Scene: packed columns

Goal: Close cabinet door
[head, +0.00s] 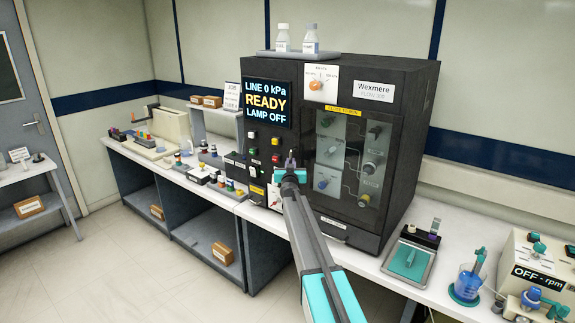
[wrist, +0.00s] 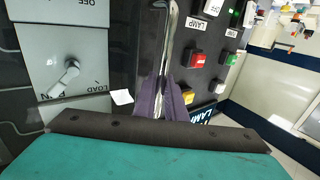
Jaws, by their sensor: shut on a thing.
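The black cabinet (head: 405,110) stands on the bench with a glass-fronted door (head: 338,160) on its right half. Valves and knobs show behind the glass. The door looks about flush with the front; I cannot tell if a small gap remains. My gripper (head: 291,160) is at the left edge of the door, beside the button panel. In the wrist view, its purple fingers (wrist: 163,100) are shut on a vertical metal door handle (wrist: 170,45). My arm and gripper hide part of the lower front.
A display (head: 268,103) reading READY and coloured buttons sit left of the door. A tray with two bottles (head: 283,38) stands on top of the cabinet. A scale (head: 410,260) and a blue beaker (head: 467,283) stand on the bench to the right.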

